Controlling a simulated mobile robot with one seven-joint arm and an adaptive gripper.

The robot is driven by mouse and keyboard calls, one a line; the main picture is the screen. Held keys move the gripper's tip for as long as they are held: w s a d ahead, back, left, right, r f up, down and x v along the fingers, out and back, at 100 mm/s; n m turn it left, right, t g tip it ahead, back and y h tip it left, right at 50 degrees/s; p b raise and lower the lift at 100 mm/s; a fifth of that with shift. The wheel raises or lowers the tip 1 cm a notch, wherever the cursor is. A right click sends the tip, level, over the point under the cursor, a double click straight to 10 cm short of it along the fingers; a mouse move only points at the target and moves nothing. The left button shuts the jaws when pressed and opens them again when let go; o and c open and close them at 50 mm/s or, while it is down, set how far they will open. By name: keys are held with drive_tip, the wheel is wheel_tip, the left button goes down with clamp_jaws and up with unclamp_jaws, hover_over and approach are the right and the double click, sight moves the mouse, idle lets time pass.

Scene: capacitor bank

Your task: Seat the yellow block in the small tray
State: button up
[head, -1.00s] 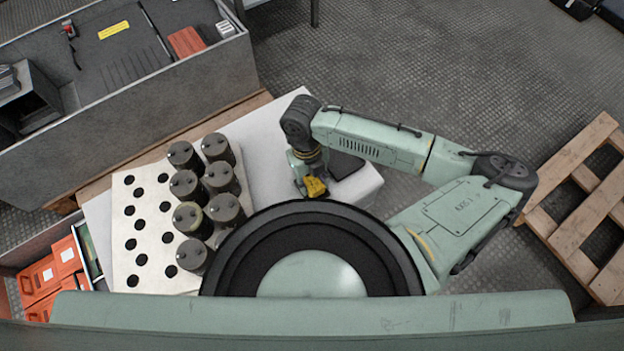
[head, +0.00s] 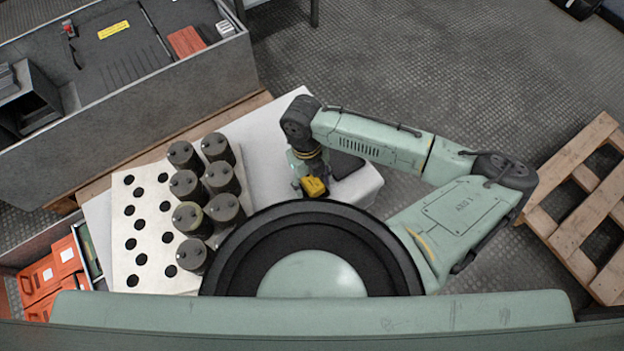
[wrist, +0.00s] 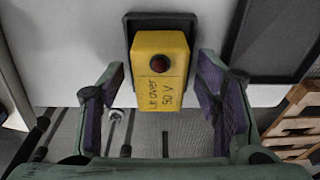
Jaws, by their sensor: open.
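The yellow block (wrist: 172,84), with a round red button and dark lettering, stands upright in the wrist view. It also shows in the head view (head: 315,187), near the edge of the white table. The small black tray (wrist: 135,24) shows as a dark rim behind and beside the block, which appears to stand within it. The block hides most of the tray, so I cannot tell whether its base is fully down. My gripper (wrist: 160,98) is open, with one finger on each side of the block and visible gaps to both. My gripper is small in the head view (head: 307,182).
A dark flat panel (wrist: 274,38) lies right of the tray in the wrist view. A white plate with holes (head: 124,226) and several dark cylinders (head: 220,178) stands left in the head view. A wooden pallet (head: 570,235) lies on the floor at right.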

wheel_tip(320, 180, up, 12)
drive_tip(key=w+a, duration=0.1)
drive_tip(key=shift+w, duration=0.25)
drive_tip(key=shift+f, duration=0.1)
